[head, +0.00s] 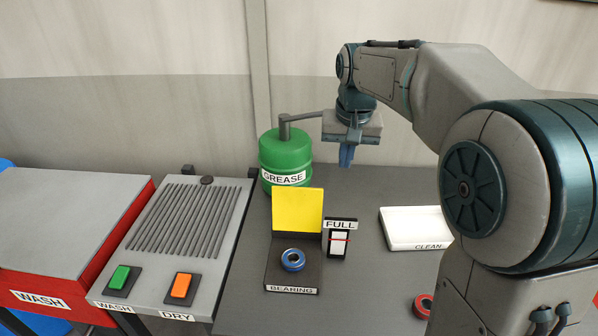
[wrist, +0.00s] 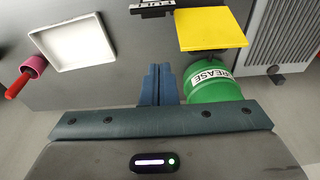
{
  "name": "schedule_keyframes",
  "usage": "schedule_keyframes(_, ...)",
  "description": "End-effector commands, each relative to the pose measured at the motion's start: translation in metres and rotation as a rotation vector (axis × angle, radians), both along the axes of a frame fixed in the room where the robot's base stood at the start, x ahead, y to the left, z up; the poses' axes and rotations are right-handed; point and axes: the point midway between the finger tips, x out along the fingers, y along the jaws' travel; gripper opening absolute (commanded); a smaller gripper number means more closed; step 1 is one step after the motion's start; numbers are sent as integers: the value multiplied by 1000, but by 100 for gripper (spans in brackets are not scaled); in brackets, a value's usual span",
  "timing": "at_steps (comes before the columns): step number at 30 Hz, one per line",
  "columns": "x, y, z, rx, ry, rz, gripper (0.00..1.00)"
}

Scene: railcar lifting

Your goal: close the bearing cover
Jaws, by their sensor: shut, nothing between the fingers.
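The yellow bearing cover (head: 298,210) stands raised at the back edge of the black base labelled BEARING (head: 280,278). A blue ring-shaped bearing (head: 293,260) sits on that base, uncovered. The cover also shows in the wrist view (wrist: 212,28), at the upper right, hiding the bearing there. My gripper (head: 346,157) hangs above the table, behind and to the right of the cover, apart from it. Its blue fingers are together and empty, and they show at the middle of the wrist view (wrist: 158,85).
A green GREASE can (head: 285,155) with a grey spout stands close to my gripper's left. A FULL gauge (head: 340,240) is right of the base. The washer and drying rack (head: 150,290) are left.

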Motion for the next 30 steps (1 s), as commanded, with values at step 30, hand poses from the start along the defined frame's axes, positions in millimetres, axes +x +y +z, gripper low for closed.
schedule_keyframes(30,136,105,-115,-31,89,-13,0)
